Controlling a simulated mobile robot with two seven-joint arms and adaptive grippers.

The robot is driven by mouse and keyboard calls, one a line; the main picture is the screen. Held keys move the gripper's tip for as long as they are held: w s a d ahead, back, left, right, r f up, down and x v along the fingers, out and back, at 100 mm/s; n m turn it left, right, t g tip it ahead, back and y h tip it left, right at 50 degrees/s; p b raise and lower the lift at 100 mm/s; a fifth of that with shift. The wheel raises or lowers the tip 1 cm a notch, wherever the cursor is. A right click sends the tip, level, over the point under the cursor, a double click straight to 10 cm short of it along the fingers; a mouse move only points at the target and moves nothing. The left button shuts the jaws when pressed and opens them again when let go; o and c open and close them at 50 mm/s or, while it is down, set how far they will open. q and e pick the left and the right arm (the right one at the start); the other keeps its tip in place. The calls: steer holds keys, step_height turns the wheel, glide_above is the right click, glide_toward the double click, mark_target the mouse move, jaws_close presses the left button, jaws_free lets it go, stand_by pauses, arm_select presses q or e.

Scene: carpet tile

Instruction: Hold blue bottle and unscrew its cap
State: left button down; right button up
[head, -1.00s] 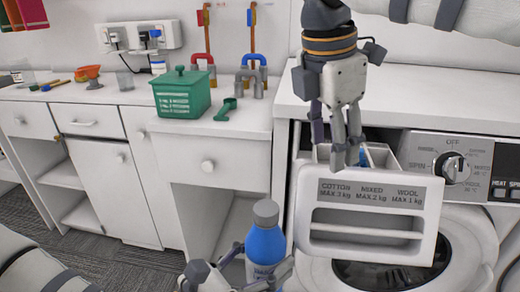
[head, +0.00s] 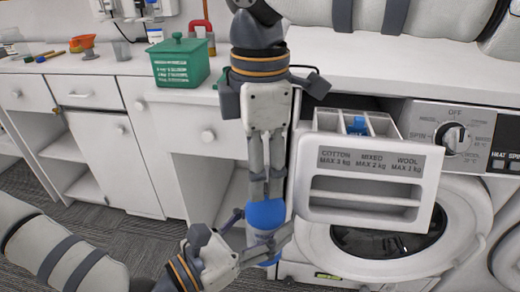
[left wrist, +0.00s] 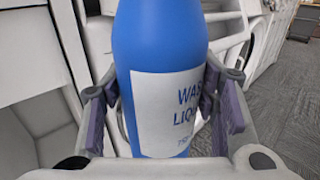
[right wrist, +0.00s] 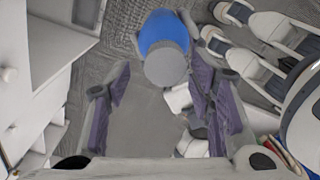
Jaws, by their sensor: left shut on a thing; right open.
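The blue bottle (head: 265,216) stands upright in the lower middle of the head view. My left gripper (head: 262,250) is shut on its body. The left wrist view shows the bottle (left wrist: 163,40) with its white label between the fingers (left wrist: 165,105). My right gripper (head: 266,190) points down over the bottle, its fingers hiding the cap in the head view. In the right wrist view the grey cap (right wrist: 166,66) is seen from above, beyond the open fingertips of my right gripper (right wrist: 160,88). The fingers look apart from the cap.
The washing machine's detergent drawer (head: 370,175) is pulled out, just right of my right gripper, with something blue inside. A green box (head: 180,60) stands on the counter behind. White cabinets (head: 105,170) line the left, with open carpet in front.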

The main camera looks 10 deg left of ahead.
jaws_close()
steer(key=n, duration=0.8)
steer(key=shift+s+d+r, duration=0.1)
steer(key=shift+d, duration=0.05)
steer(key=n, duration=0.7)
steer(key=shift+s+d+n, duration=0.1)
steer(key=shift+d+n, duration=0.05)
steer(key=shift+n, duration=0.15)
steer(key=n, duration=0.4)
steer(key=shift+d, duration=0.1)
steer(key=n, duration=0.7)
steer(key=shift+d, duration=0.15)
steer(key=n, duration=0.4)
steer(key=shift+w, duration=0.2)
steer(key=n, duration=0.3)
steer(key=shift+w+n, duration=0.15)
steer(key=shift+n, duration=0.15)
steer(key=n, duration=0.7)
steer(key=shift+w+r, duration=0.1)
steer(key=shift+w, duration=0.05)
steer(key=n, duration=0.7)
steer(key=shift+w+a, duration=0.15)
steer(key=shift+a, duration=0.05)
steer(key=n, duration=0.6)
steer(key=shift+a, duration=0.1)
